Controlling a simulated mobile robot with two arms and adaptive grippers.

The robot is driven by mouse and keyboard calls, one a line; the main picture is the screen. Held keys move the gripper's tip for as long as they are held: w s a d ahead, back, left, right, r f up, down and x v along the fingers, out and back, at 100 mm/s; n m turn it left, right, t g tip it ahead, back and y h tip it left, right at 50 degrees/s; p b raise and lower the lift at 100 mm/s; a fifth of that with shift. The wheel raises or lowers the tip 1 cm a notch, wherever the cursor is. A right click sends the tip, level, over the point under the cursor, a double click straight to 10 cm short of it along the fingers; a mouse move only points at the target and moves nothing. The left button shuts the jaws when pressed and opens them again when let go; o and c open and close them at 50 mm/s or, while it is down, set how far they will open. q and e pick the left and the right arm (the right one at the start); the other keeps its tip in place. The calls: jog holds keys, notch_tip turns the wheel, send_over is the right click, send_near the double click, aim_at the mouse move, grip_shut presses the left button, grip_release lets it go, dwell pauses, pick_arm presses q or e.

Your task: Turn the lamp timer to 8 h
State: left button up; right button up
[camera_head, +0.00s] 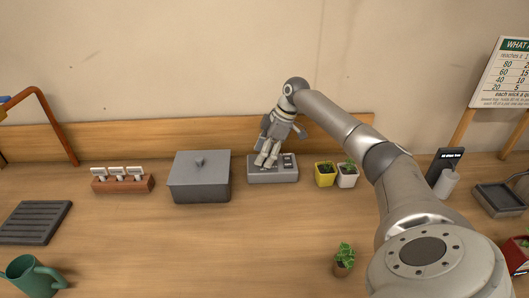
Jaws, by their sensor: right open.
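A low grey box (287,175) with dark panels on its right part stands against the wooden back rail, and it looks like the lamp timer. Its markings are too small to read. My right gripper (263,163) reaches down over the left part of this box with its fingers open. The fingers hide that part of the box, including any dial there. I cannot tell whether the fingertips touch it. My left gripper is not in view.
A grey lidded box (200,180) stands just left of the timer. Yellow (325,180) and white (347,180) plant pots stand just right. A brick-red block with white tags (122,184) is further left. The wooden bench in front is mostly clear, with a small plant (344,267).

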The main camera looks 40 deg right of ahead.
jog(key=c, duration=1)
jog(key=shift+r+m+p, duration=0.25)
jog(key=shift+m+p, duration=0.35)
jog(key=shift+p, duration=0.45)
jog(key=shift+c, duration=0.2)
jog(key=m+h+p, duration=0.1)
jog(key=m+p, duration=0.2)
jog(key=p, duration=0.1)
jog(key=m+t+h+p, duration=0.1)
jog(key=m+p, duration=0.2)
jog(key=p, duration=0.1)
jog(key=m+h+p, duration=0.1)
jog(key=m+p, duration=0.2)
jog(key=p, duration=0.2)
jog(key=shift+s+a+t, duration=0.1)
jog(key=shift+a+t, duration=0.2)
jog(key=shift+t, duration=0.1)
jog(key=shift+f+m+h+p, duration=0.15)
jog(key=shift+m+h+p, duration=0.55)
jog(key=shift+p, duration=0.4)
jog(key=o, duration=1)
jog(key=shift+o, duration=0.2)
jog(key=d+v, duration=0.1)
jog(key=v, duration=1)
jog(key=shift+a+r, duration=0.4)
jog(key=shift+r, duration=0.05)
